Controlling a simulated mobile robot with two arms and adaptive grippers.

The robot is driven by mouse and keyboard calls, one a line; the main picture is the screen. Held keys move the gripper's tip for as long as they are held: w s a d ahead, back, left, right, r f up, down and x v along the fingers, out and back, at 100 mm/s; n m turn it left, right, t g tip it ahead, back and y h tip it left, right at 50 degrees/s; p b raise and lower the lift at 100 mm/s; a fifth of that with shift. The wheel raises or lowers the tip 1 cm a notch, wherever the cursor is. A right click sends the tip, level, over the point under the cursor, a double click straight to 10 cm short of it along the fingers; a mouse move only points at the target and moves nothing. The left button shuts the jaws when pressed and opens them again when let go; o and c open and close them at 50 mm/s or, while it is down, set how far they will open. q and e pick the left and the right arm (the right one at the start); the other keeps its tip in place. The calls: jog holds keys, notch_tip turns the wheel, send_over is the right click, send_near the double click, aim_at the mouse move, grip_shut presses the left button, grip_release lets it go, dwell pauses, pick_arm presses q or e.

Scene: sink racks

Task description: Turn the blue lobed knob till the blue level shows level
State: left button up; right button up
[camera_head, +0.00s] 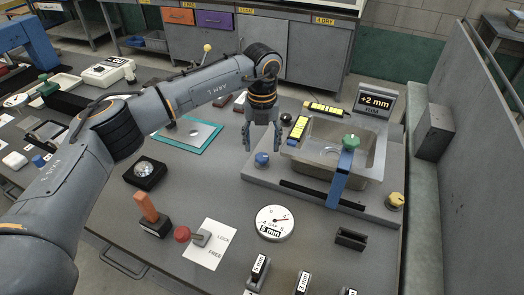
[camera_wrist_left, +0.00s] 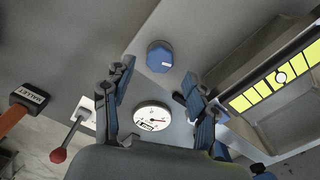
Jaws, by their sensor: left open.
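The blue lobed knob (camera_head: 262,159) stands on the grey sink deck near its left corner; it also shows in the left wrist view (camera_wrist_left: 160,57). My left gripper (camera_head: 262,148) points down just above it, open and empty. In the left wrist view its two fingers (camera_wrist_left: 157,80) are spread, with the knob beyond and between their tips; I see no contact. A yellow level strip (camera_head: 298,127) lies at the sink's left rim. In the left wrist view this strip (camera_wrist_left: 262,90) shows a round bubble between dark marks. I cannot tell exactly how centred it is. My right gripper is out of view.
A second yellow strip (camera_head: 323,108) lies at the sink's back. A blue bar (camera_head: 340,180) with a green knob (camera_head: 351,141) crosses the sink (camera_head: 374,152). A yellow knob (camera_head: 395,200) is at the right. A round dial (camera_head: 275,223) stands in front. A "+2 mm" display (camera_head: 375,101) stands behind.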

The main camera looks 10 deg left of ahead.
aim_at(262, 156)
pick_arm(q)
notch_tip(262, 156, up, 8)
dwell(0.5)
